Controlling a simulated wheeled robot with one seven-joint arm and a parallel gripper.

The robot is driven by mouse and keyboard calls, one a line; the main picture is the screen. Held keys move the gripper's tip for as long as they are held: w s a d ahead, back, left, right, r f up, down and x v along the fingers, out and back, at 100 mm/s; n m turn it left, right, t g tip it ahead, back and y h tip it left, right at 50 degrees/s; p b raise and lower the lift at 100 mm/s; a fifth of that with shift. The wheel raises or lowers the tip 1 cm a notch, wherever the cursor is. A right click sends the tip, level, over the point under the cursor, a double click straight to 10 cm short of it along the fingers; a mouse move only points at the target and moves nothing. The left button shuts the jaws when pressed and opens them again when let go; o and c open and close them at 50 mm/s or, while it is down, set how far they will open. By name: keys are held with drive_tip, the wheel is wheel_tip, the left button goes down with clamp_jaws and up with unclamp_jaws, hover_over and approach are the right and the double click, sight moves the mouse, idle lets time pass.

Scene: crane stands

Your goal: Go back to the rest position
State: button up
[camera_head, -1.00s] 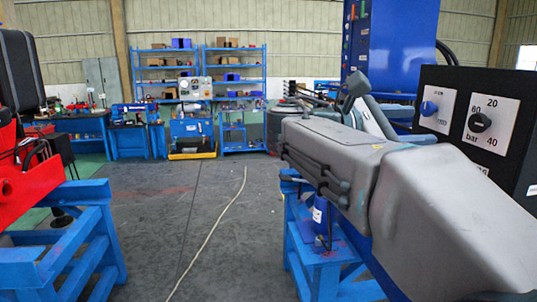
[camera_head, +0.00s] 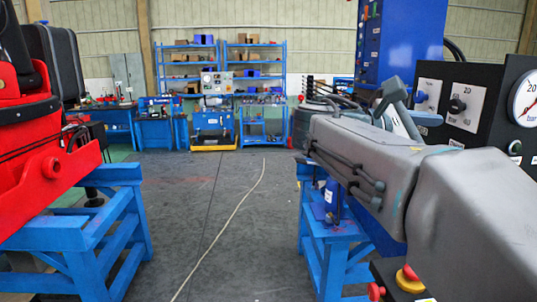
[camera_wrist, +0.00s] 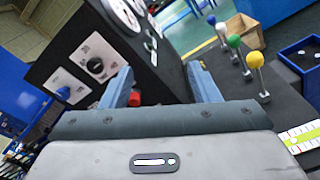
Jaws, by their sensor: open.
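My gripper (camera_wrist: 161,70) shows in the wrist view with two blue-grey fingers standing well apart. It is open, and nothing is seen held between the fingers. A black control panel stands beyond the left finger, and a red button-like part (camera_wrist: 134,99) shows between the fingers in the picture. I cannot tell how close the fingers are to it. In the head view my grey arm reaches from the lower right toward the middle.
The black panel (camera_head: 428,72) with knobs and a gauge stands at right. Levers with coloured balls (camera_wrist: 233,41) stand right of my gripper. A red machine (camera_head: 40,150) rests on a blue stand (camera_head: 95,235) at left. Another blue stand (camera_head: 335,255) is at right. The middle floor is open, with a cable (camera_head: 228,220).

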drive_tip(key=s+a+f+m+y, duration=0.1)
drive_tip(key=s+f+m+y, duration=0.3)
drive_tip(key=f, duration=0.6)
drive_tip(key=s+a+f+y, duration=0.2)
drive_tip(key=f+y, duration=0.3)
drive_tip(key=f, duration=0.5)
drive_tip(key=s+a+f+m+t+y, duration=0.1)
drive_tip(key=s+a+f+m+y, duration=0.1)
drive_tip(key=a+f+m+y, duration=0.2)
drive_tip(key=s+a+f+m+t+y, duration=0.1)
drive_tip(key=s+a+f+m+y, duration=0.2)
drive_tip(key=f, duration=0.5)
drive_tip(key=shift+s+a+f+m+y, duration=0.35)
drive_tip(key=shift+a+m+y, duration=0.25)
drive_tip(key=shift+a+m, duration=0.5)
drive_tip(key=shift+a, duration=0.1)
